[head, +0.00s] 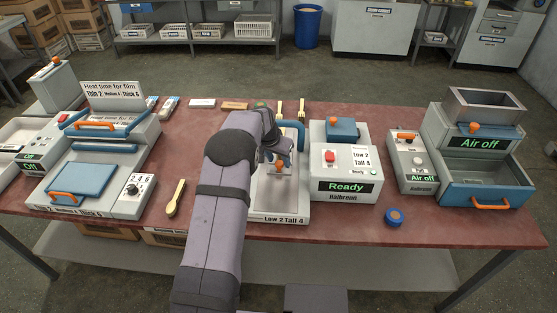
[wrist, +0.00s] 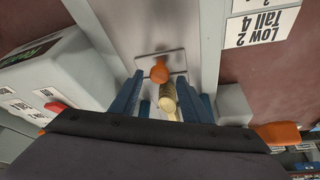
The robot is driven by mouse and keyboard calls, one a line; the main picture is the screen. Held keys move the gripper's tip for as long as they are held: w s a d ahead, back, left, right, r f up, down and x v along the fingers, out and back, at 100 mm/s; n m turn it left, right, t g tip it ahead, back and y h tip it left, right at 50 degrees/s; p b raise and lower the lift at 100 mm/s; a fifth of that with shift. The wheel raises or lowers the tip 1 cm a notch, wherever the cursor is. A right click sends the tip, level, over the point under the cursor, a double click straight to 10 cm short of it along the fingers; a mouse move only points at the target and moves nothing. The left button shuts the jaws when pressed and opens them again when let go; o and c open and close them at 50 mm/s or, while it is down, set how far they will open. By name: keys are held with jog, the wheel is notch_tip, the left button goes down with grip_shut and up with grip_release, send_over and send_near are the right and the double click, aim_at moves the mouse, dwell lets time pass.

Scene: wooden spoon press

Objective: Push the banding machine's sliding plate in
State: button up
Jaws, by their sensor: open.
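The banding machine (head: 345,172) has a white body with a red button and a green "Ready" display. Its pale metal bed, labelled "Low 2 Tall 4" (head: 281,218), is left of that body. On the bed is a small metal sliding plate with an orange knob (head: 281,167); the knob also shows in the wrist view (wrist: 159,73). My gripper (head: 281,157) is over the bed, pointing down, with blue fingers apart. In the wrist view the knob appears between the fingertips; contact cannot be told. A pale wooden piece (wrist: 168,98) shows between the fingers. My arm hides part of the bed.
A wooden spoon (head: 176,197) lies left of my arm. The film heating station (head: 95,165) is farther left. Air units (head: 478,150) stand at right. A blue round item (head: 394,217) lies near the front edge. Several small items lie along the back.

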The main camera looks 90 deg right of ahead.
jog(key=b+v, duration=0.2)
jog(key=v, duration=0.4)
jog(key=shift+r, duration=0.4)
jog(key=shift+a, duration=0.15)
